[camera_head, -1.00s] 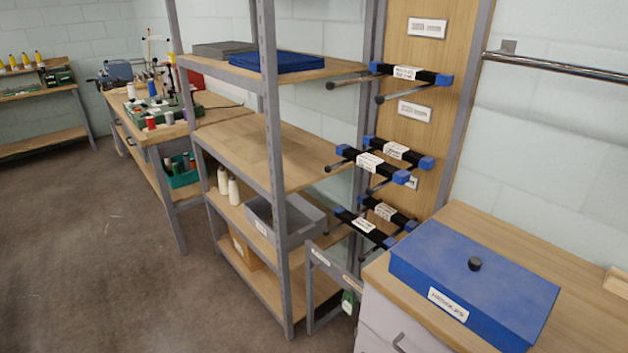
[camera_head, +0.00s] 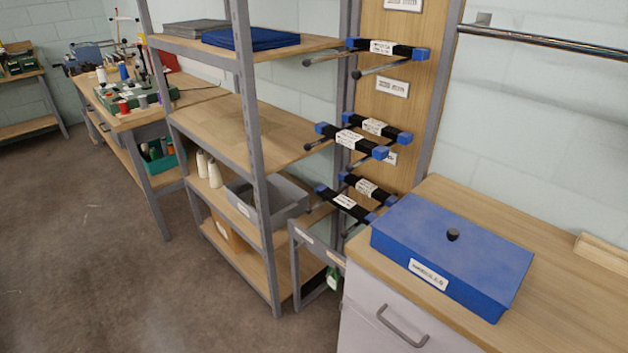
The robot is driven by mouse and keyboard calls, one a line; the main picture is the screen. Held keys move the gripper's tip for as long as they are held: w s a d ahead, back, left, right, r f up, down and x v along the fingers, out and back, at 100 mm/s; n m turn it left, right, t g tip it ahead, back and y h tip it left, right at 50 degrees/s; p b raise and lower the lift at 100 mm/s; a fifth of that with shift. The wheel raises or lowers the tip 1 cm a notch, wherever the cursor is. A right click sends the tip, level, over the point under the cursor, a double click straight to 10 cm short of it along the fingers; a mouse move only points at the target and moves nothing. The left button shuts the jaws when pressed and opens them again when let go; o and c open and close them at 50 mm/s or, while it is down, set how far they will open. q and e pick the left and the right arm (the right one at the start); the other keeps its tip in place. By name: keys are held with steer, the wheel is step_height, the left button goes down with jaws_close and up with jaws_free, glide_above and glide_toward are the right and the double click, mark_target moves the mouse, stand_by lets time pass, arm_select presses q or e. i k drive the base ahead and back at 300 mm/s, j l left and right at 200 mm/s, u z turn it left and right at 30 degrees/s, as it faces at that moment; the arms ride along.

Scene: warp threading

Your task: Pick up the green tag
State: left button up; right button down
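A small green tag (camera_head: 333,279) hangs low between the shelf unit and the white drawer cabinet, by the grey metal frame. It is small in the head view, and I cannot tell what it hangs from. Neither of my grippers is in view.
A blue lidded box (camera_head: 452,254) sits on the wooden counter (camera_head: 560,300) at right, above a drawer cabinet (camera_head: 385,325). A metal shelf unit (camera_head: 215,130) stands in the middle. Black bars with blue ends (camera_head: 350,140) jut from the wooden panel. The floor (camera_head: 90,260) at left is clear.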

mark_target(332, 281)
steer(key=i+j+z, duration=0.15)
steer(key=j+z, duration=0.15)
steer(key=z, duration=0.15)
steer(key=i+j+z, duration=0.1)
steer(key=j+z, duration=0.3)
steer(key=i+j+z, duration=0.1)
steer(key=j+z, duration=0.15)
steer(key=j, duration=0.6)
steer(key=i+j+z, duration=0.1)
steer(key=j, duration=2.05)
